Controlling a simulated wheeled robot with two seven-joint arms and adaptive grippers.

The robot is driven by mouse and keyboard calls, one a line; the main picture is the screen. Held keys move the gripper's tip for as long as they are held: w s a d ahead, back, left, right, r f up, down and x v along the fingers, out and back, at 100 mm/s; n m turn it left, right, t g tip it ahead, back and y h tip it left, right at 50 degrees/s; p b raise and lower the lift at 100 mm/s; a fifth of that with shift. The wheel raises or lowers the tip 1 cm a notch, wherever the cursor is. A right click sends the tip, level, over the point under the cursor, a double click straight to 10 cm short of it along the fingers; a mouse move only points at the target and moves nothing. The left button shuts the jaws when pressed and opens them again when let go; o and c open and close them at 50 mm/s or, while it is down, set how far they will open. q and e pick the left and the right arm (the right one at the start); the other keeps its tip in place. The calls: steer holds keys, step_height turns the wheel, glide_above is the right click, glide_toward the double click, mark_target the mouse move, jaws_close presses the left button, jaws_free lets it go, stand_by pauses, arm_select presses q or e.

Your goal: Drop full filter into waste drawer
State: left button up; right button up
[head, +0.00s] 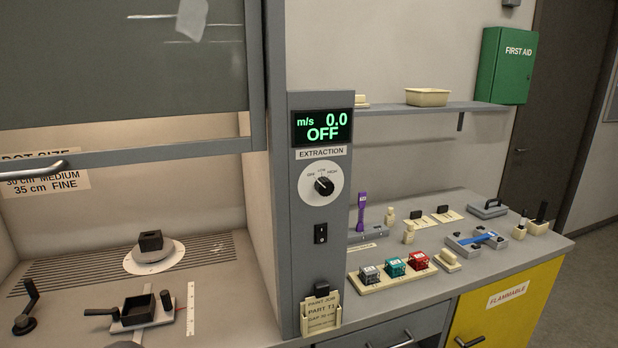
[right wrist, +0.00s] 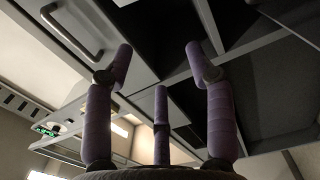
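My right gripper (right wrist: 160,78) shows in the right wrist view with three purple fingers spread apart and nothing between them. Beyond it are grey cabinet fronts, one with a bar handle (right wrist: 72,32). Dark recessed areas lie on the right of that view; I cannot tell whether one is an open drawer. I cannot identify a full filter in either view. Neither gripper shows in the head view.
The fume hood on the left has a partly raised sash (head: 130,155) and holds a black block on a white disc (head: 153,258) and a black square pan (head: 137,309). The extraction panel (head: 322,128) reads OFF. The right counter carries small items, including coloured jars (head: 394,267), above a yellow cabinet (head: 508,305).

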steer(key=v, duration=1)
steer(key=shift+s+d, duration=0.1)
steer(key=shift+s, duration=0.2)
steer(key=shift+s+d, duration=0.15)
steer(key=shift+s, duration=0.55)
